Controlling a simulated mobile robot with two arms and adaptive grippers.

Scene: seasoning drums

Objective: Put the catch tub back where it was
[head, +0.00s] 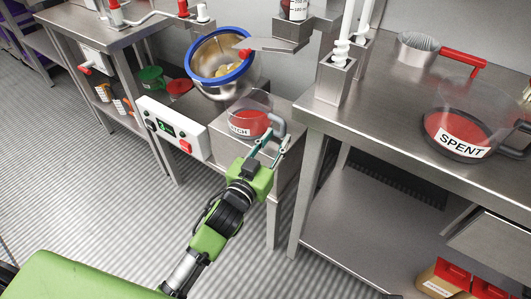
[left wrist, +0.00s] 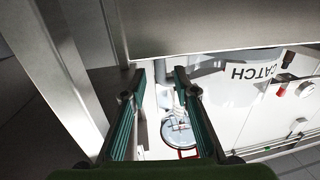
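The catch tub (head: 248,122) is a clear tub with red contents, a partly hidden white label and a grey handle (head: 281,124) on its right side. It sits on the steel stand (head: 233,151) below and in front of the tilted drum. My right gripper is not in view.
The blue-rimmed steel drum (head: 220,61) hangs above the tub, with a steel chute (head: 272,45) beside it. A control box (head: 172,127) is on the stand's left. The right table (head: 395,118) holds the SPENT tub (head: 462,130) and a red-handled sieve (head: 416,48).

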